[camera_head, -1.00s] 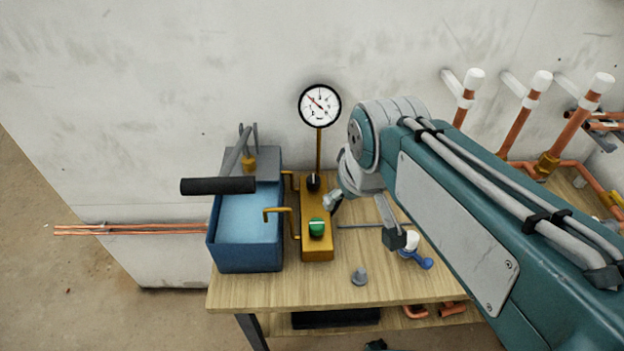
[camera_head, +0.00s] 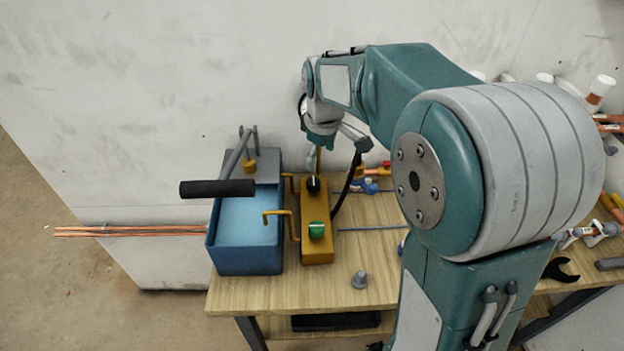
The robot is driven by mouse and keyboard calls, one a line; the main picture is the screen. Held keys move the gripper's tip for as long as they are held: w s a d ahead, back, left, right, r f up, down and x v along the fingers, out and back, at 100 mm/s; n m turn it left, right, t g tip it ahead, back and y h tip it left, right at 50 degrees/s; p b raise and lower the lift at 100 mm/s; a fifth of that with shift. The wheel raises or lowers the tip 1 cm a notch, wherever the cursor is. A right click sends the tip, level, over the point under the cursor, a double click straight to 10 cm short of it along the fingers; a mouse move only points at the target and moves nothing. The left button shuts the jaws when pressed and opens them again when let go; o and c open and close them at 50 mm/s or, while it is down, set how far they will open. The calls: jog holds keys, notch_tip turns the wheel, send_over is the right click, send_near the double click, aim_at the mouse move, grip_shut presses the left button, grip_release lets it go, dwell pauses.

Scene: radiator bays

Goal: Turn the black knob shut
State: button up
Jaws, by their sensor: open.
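The black knob (camera_head: 313,184) sits on the far part of the yellow-brown pump block (camera_head: 318,255), with a white mark on its top. A green knob (camera_head: 317,229) with a white mark sits on the nearer part of the same block. My gripper (camera_head: 336,148) is open above and behind the black knob, close to the gauge post, and is apart from the knob. The post (camera_head: 318,160) shows only in part. My wrist hides nearly all of the gauge dial.
A blue water tank (camera_head: 245,262) with a black-gripped lever (camera_head: 218,188) stands left of the block. A grey plug (camera_head: 359,280) stands on the wooden bench (camera_head: 290,293). Copper pipes (camera_head: 130,231) stick out left.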

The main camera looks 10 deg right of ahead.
aim_at(313, 181)
jog(key=w+f+n, duration=0.1)
jog(key=w+f, duration=0.2)
jog(key=w+f+n+g, duration=0.1)
jog(key=w+f, duration=0.2)
jog(key=f, duration=0.1)
jog(key=shift+w+f+n, duration=0.3)
notch_tip(313, 181, down, 7)
jog(key=shift+f, duration=0.2)
jog(key=c, duration=1.2)
